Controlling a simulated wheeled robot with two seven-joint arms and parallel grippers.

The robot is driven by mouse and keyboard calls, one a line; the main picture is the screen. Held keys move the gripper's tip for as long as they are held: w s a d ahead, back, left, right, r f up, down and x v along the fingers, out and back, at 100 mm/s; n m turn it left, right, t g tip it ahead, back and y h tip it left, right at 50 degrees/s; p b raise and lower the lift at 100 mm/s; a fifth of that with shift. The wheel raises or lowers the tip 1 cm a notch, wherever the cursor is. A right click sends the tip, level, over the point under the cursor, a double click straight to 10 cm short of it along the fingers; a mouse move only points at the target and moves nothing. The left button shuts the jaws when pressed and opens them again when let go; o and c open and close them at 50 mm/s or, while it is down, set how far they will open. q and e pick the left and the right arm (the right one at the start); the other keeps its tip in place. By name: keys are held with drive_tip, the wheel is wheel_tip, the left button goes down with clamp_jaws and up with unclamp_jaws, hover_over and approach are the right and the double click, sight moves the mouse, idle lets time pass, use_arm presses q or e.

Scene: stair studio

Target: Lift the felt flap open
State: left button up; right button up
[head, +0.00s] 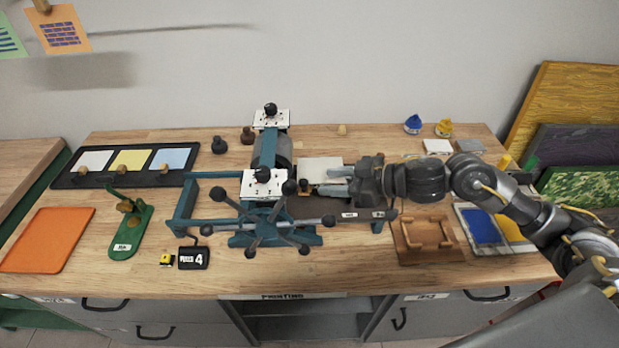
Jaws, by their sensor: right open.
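The teal printing press (268,146) stands in the middle of the bench, with a roller and a dark spoked wheel (268,222) at its front. A dark brownish flat piece (318,208) lies on the press bed right of the roller; it looks like the felt flap, but the wheel and my right arm partly hide it. A pale sheet (322,166) lies just behind it. My right gripper (312,189) reaches in from the right, low over the bed, with its fingers pointing left. It is open; I cannot tell whether it touches the felt. My left gripper is out of view.
A wooden board with handles (424,236) and a blue inked tray (482,228) stand to the right below my arm. A green tool (126,226), an orange sheet (48,240) and a counter block (194,258) are on the left.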

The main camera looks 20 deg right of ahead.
sight(306, 182)
drive_tip(key=x, duration=0.5)
drive_tip(key=shift+r+p, duration=0.1)
drive_tip(key=shift+p, duration=0.2)
drive_tip(key=shift+w+a, duration=0.15)
drive_tip(key=shift+a, duration=0.1)
drive_tip(key=shift+w+a+f, duration=0.25)
drive_tip(key=shift+a+f, duration=0.05)
drive_tip(key=shift+f, duration=0.05)
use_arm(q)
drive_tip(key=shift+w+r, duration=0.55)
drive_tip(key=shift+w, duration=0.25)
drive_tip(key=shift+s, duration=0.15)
use_arm(e)
clamp_jaws()
